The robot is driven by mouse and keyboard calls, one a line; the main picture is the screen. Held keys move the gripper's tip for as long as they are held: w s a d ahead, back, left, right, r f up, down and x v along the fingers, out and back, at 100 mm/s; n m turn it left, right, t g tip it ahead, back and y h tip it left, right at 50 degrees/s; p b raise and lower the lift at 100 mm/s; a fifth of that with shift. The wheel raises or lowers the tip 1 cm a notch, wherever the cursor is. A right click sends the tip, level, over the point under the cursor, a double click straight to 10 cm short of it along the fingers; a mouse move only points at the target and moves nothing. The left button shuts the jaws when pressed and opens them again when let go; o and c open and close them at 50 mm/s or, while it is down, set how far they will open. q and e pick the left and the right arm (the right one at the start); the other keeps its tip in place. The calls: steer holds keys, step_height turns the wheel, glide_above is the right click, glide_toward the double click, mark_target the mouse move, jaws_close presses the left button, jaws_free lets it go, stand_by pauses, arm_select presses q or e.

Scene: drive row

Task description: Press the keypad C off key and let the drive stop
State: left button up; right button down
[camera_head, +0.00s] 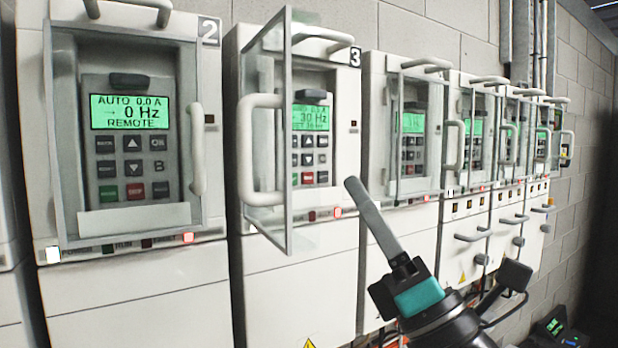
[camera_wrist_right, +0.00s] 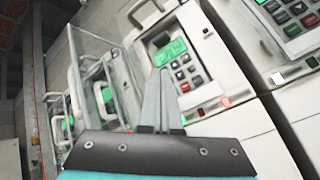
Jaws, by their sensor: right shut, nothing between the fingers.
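The cabinet marked 3 has its clear door (camera_head: 290,130) swung open to the left. I take its keypad (camera_head: 308,150) as keypad C, though I cannot read a letter on it. Its green screen (camera_head: 311,118) reads 30 Hz. The red key (camera_head: 308,178), likely off, is in the middle of the bottom row; it also shows in the right wrist view (camera_wrist_right: 185,87). My right gripper (camera_head: 353,184) is shut and empty, in front of this cabinet and right of the keypad. In the wrist view its tips (camera_wrist_right: 161,72) appear just left of the keys. My left gripper is not in view.
Cabinet 2 (camera_head: 120,290) on the left shows 0 Hz behind a shut door. More cabinets with protruding handles (camera_head: 453,145) run off to the right. The open door's handle (camera_head: 258,150) juts out left of the keypad. A red lamp (camera_head: 337,212) glows below it.

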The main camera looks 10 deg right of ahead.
mark_target(325, 191)
steer(key=w+a, duration=0.1)
steer(key=w, duration=0.3)
steer(key=w+a, duration=0.1)
steer(key=w, duration=0.1)
steer(key=shift+w+a+b, duration=0.3)
steer(key=shift+w, duration=0.1)
steer(key=shift+w, duration=0.1)
stand_by(1.7)
steer(key=shift+w+a, duration=0.15)
steer(key=shift+w, duration=0.15)
steer(key=shift+w+a, duration=0.1)
steer(key=shift+w, duration=0.2)
stand_by(0.7)
steer(key=shift+s, duration=0.1)
steer(key=shift+s+d, duration=0.25)
steer(key=shift+s, duration=0.35)
steer(key=shift+s+d+p, duration=0.15)
steer(key=shift+s+d, duration=0.15)
steer(key=shift+s, duration=0.5)
steer(key=shift+s+d+p, duration=0.1)
steer(key=shift+s+d, duration=0.2)
steer(key=shift+s, duration=0.45)
steer(key=shift+s+d+p, duration=0.15)
steer(key=shift+s+d, duration=0.15)
steer(key=shift+s, duration=0.5)
